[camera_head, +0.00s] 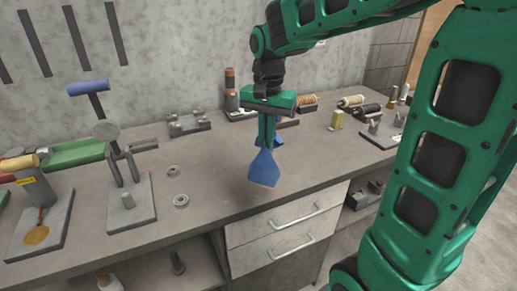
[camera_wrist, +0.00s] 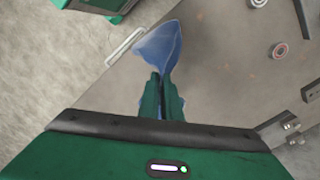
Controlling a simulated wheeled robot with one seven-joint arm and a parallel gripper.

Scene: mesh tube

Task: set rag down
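A blue rag (camera_head: 264,169) hangs from my gripper (camera_head: 267,142) in the head view, over the front part of the workbench (camera_head: 219,178). In the wrist view the rag (camera_wrist: 160,48) spreads out beyond the fingertips (camera_wrist: 161,82), which are close together on its gathered end. The rag appears to be above the bench top, near its front edge; I cannot tell whether its lower end touches. A further bit of blue shows just behind the fingers in the head view.
Two small rings (camera_head: 181,201) lie on the bench left of the rag. A stand with a hammer (camera_head: 124,190) is further left. Spools and tools stand along the back right. Drawers (camera_head: 285,223) are below the front edge. Bare bench top surrounds the rag.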

